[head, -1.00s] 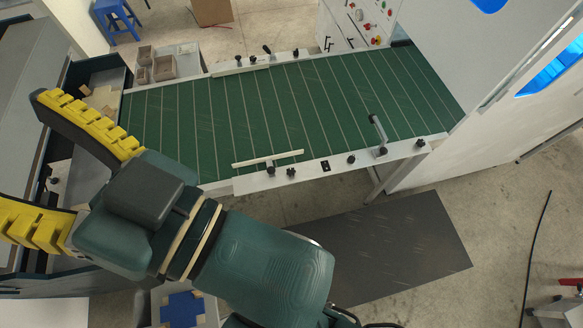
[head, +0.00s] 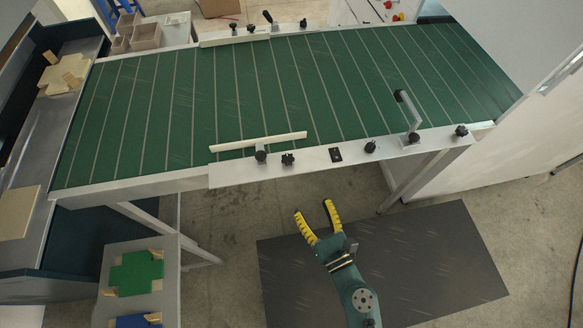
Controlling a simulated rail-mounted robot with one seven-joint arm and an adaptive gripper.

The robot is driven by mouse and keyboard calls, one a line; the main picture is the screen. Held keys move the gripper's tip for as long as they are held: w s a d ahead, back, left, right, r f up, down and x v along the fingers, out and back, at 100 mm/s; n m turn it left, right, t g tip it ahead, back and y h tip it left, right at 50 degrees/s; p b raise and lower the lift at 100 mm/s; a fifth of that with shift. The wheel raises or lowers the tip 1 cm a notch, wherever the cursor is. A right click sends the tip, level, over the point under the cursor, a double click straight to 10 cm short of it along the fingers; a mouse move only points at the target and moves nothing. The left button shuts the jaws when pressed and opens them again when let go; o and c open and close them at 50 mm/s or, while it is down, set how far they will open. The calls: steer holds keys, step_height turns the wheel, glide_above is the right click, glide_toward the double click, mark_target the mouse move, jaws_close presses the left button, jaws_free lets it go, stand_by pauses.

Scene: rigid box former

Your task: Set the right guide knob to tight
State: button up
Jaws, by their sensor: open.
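The green conveyor (head: 200,100) has a near side rail (head: 310,158) carrying several black knobs. A white guide bar (head: 258,142) stands at its left part, with one black knob (head: 261,155) just below it and a star-shaped knob (head: 288,160) to the right of that. Further right are a knob (head: 370,147) and an end knob (head: 461,131). The far side has another guide bar (head: 234,38) with black knobs (head: 251,28). I cannot tell which is the right guide knob or its setting. My gripper (head: 313,207) is open and empty, in front of the near rail and apart from it.
A grey bent handle (head: 406,110) rises from the near rail at right. A dark mat (head: 440,260) lies on the floor. A stand with a green cross-shaped blank (head: 136,272) is at lower left. A white cabinet is at right.

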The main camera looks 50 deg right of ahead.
mark_target(290, 164)
steer(key=x, duration=0.5)
steer(key=p+x, duration=0.1)
steer(key=x, duration=1)
steer(key=shift+w+d+r, duration=0.1)
steer(key=shift+w+r, duration=0.15)
steer(key=shift+w, duration=0.05)
steer(key=c, duration=1.2)
steer(key=shift+p, duration=0.3)
